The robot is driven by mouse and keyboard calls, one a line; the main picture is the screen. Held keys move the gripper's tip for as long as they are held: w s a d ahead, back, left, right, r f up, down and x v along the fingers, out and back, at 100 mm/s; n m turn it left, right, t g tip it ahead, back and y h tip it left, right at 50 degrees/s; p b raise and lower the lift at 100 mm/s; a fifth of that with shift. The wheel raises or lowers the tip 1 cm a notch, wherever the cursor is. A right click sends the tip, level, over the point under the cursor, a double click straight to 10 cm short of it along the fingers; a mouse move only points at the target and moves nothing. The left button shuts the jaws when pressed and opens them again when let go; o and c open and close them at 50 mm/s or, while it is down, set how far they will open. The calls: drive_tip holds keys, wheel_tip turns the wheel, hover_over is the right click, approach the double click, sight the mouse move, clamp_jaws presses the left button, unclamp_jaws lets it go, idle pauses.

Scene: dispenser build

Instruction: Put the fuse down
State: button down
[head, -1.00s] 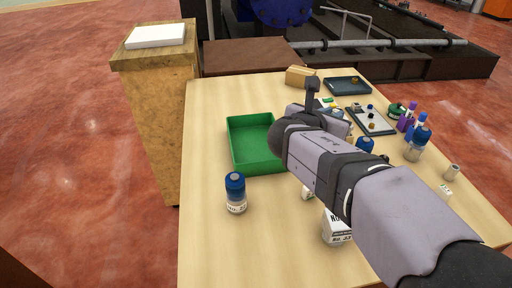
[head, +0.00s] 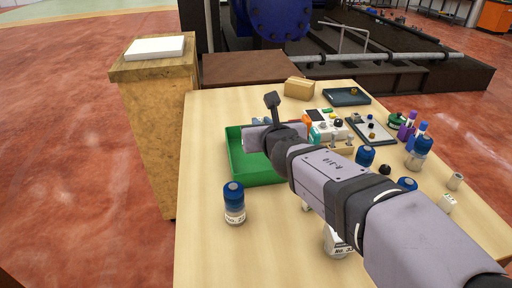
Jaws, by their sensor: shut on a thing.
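My gripper (head: 262,139) is over the green tray (head: 237,163), towards its back right part. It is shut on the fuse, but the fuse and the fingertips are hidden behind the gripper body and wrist. I cannot tell whether the fuse touches the tray floor. The tray's left side and front wall show. My arm covers its right side.
A blue-capped bottle (head: 234,204) stands in front of the tray. A cardboard box (head: 299,88), a dark tray (head: 346,96) and a grey tray (head: 372,130) stand at the back right. Several bottles crowd the right. The table's (head: 205,125) left strip is clear.

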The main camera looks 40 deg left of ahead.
drive_tip(key=shift+f+b, duration=2.7)
drive_tip(key=shift+f, duration=0.4)
drive_tip(key=shift+f+b, duration=1.7)
drive_tip(key=shift+f, duration=0.2)
drive_tip(key=c, duration=2.1)
unclamp_jaws()
drive_tip(key=shift+f, duration=0.15)
drive_tip(key=o, duration=0.4)
